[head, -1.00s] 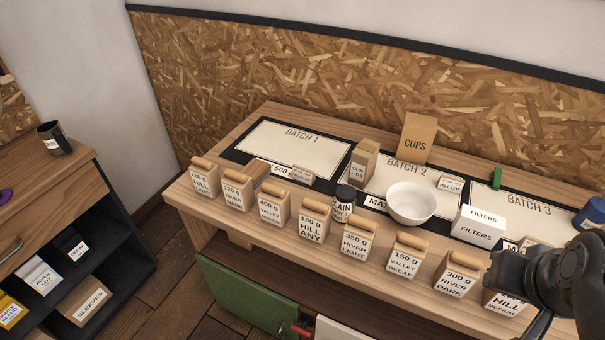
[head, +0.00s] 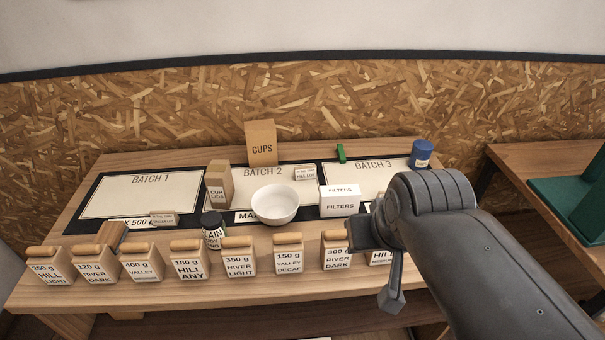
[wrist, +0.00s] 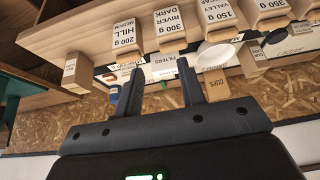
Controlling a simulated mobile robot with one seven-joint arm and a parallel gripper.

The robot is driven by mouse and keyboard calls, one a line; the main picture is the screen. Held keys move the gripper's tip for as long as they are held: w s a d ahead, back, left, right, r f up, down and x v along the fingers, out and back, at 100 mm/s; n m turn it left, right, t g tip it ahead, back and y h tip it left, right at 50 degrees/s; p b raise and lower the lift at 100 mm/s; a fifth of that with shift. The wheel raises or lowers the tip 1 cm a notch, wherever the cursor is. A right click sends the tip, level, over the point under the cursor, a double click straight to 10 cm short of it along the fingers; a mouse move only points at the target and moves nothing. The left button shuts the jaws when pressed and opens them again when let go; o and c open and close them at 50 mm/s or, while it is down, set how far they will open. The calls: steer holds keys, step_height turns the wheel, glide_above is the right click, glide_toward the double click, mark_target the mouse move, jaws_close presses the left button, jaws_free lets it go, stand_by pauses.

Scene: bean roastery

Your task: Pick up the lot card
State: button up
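Small white lot cards stand on the bench. One lot card (head: 305,173), seemingly reading HILL LOT, is on the Batch 2 mat (head: 228,174). Another lot card (head: 164,219) stands at the front edge of the Batch 1 mat (head: 125,194). My gripper (head: 370,236) is over the right front of the bench, right of and nearer than both cards, touching neither. In the wrist view my gripper (wrist: 160,76) has its two fingers apart with nothing held between them. My arm hides part of the Batch 3 mat.
A row of labelled bags (head: 238,258) lines the front edge. A white bowl (head: 275,204), filters box (head: 340,201), cup lids box (head: 219,186), cups bag (head: 261,144) and dark jar (head: 212,231) stand behind. A blue tin (head: 421,154) is at the back right.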

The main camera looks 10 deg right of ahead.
stand_by(0.3)
steer(key=o, duration=1.2)
steer(key=shift+w, duration=0.1)
steer(key=w+d+g, duration=0.1)
steer(key=w+d, duration=0.3)
steer(key=w, duration=0.5)
steer(key=w+d+g, duration=0.1)
steer(key=w+d, duration=0.2)
steer(key=w, duration=0.6)
steer(key=w+d+f+g, duration=0.2)
steer(key=w+d+f, duration=0.9)
steer(key=w+f, duration=0.15)
steer(key=shift+m, duration=0.3)
steer(key=f, duration=0.3)
steer(key=w+f, duration=0.1)
steer(key=f, duration=0.5)
steer(key=shift+w+f, duration=0.3)
steer(key=shift+w, duration=0.1)
